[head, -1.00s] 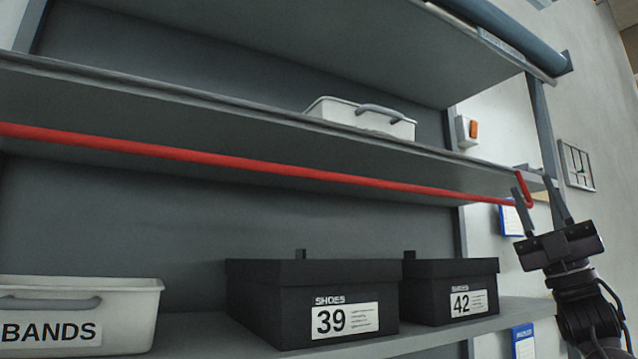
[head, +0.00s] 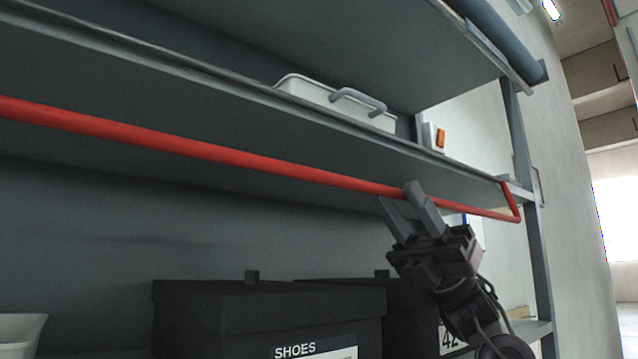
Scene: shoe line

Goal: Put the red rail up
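The red rail (head: 230,155) is a long bar that runs along the front of the middle shelf (head: 150,68), at or just below its edge. Its right end bends up in a short arm (head: 511,200) to the shelf's end. The left end is out of view. My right gripper (head: 399,194) is at the rail from below, left of the bent end. Its two fingers are apart; one tip overlaps the rail in the picture, the other is just under it. I cannot tell if they touch it. My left gripper is not in view.
A white bin with a grey handle (head: 340,103) stands on the middle shelf. Black shoe boxes (head: 230,310) stand below, behind my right arm. A grey upright (head: 528,180) is at the shelf's right end. A white bin (head: 18,335) shows at lower left.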

